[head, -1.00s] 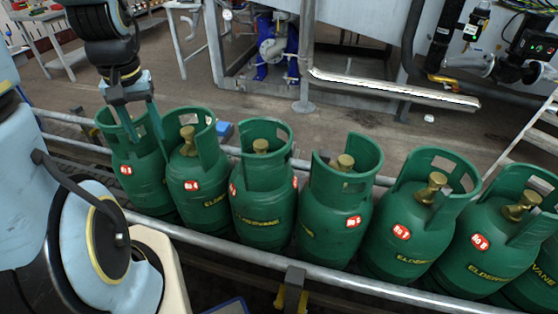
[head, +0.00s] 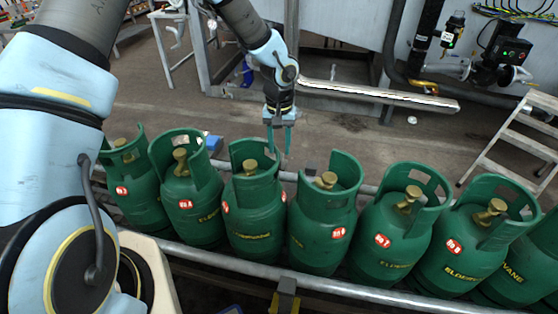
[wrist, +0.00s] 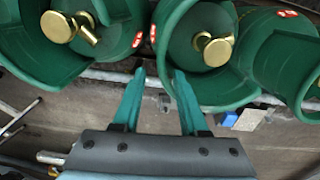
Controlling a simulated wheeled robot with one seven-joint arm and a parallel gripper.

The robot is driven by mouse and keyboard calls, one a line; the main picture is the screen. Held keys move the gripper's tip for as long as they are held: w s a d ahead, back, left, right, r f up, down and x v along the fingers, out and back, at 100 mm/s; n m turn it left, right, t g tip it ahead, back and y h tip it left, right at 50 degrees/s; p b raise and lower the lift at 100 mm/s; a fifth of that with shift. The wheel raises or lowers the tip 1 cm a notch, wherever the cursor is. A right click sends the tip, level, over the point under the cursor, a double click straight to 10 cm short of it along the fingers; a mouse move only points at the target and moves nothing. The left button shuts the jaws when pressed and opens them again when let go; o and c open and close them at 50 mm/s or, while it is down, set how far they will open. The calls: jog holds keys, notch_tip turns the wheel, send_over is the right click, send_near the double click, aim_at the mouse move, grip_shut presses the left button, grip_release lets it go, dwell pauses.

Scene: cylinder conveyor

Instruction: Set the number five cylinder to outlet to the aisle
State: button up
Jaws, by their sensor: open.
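Green gas cylinders with brass valves and red number labels stand upright in a row. The third from the left in the head view, between No 4 and No 6, is the number five cylinder (head: 255,215); its number is too small to read. Its brass valve (head: 250,167) sits inside its collar, and shows in the wrist view (wrist: 215,52). My gripper (head: 279,150) is open and empty, fingers down, at the far side near the gap between number five and No 6. In the wrist view one finger is close to number five's collar (wrist: 190,85); contact is unclear.
No 4 (head: 195,205) and No 6 (head: 322,225) stand close on either side. Metal rails (head: 330,282) run along the row. A blue box (head: 213,143) lies behind it. A step ladder (head: 515,140) stands at right; open floor lies behind.

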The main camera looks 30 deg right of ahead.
aim_at(279, 163)
notch_tip(279, 163, down, 7)
jog(key=shift+p, duration=0.75)
jog(key=shift+c, duration=0.4)
grip_shut()
dwell(0.5)
